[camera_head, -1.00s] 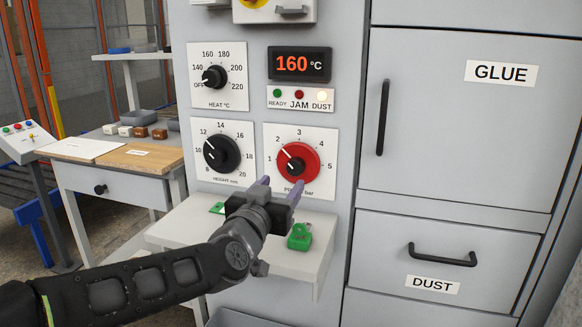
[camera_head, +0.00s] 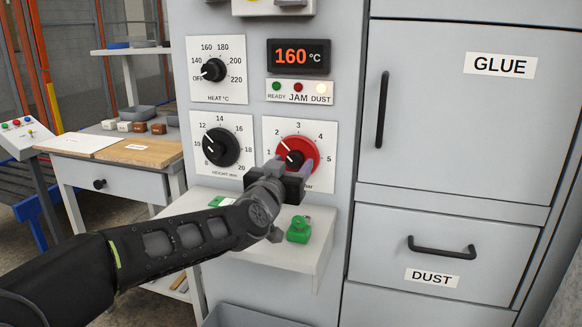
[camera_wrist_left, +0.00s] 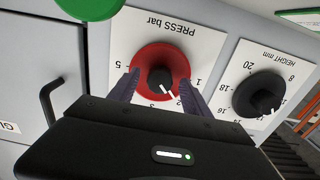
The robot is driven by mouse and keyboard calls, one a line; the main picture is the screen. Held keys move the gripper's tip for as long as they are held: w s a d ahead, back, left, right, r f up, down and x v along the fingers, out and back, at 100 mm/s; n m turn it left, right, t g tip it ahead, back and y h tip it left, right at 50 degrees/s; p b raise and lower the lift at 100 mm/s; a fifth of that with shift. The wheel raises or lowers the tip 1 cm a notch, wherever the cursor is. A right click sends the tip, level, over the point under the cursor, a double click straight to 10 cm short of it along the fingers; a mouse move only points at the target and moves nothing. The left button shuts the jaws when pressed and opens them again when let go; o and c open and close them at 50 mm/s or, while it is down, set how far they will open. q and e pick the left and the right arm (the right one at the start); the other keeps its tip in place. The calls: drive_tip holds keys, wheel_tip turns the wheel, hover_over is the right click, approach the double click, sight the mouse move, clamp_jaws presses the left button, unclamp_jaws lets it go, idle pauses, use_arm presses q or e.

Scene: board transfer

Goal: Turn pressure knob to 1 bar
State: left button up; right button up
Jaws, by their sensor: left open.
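The pressure knob (camera_head: 310,150) is a red disc with a black centre on a white dial plate marked 1 to 5. Its white pointer line aims up and left, between 1 and 2. In the left wrist view the knob (camera_wrist_left: 161,58) appears upside down. My left gripper (camera_head: 289,169) is open in front of the lower part of the dial. In the wrist view its fingers (camera_wrist_left: 160,86) lie on either side of the black centre, overlapping the red disc's edges. I cannot tell whether they touch it. My right gripper is not in view.
The black height knob (camera_head: 221,147) is just left, with the heat knob (camera_head: 213,70) above it. A white shelf (camera_head: 305,262) with a green object (camera_head: 299,230) juts out below. The display (camera_head: 298,57) reads 160 °C and the DUST lamp (camera_head: 321,88) glows.

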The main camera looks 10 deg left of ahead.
use_arm(q)
drive_tip(key=shift+c, duration=0.3)
clamp_jaws()
idle(0.4)
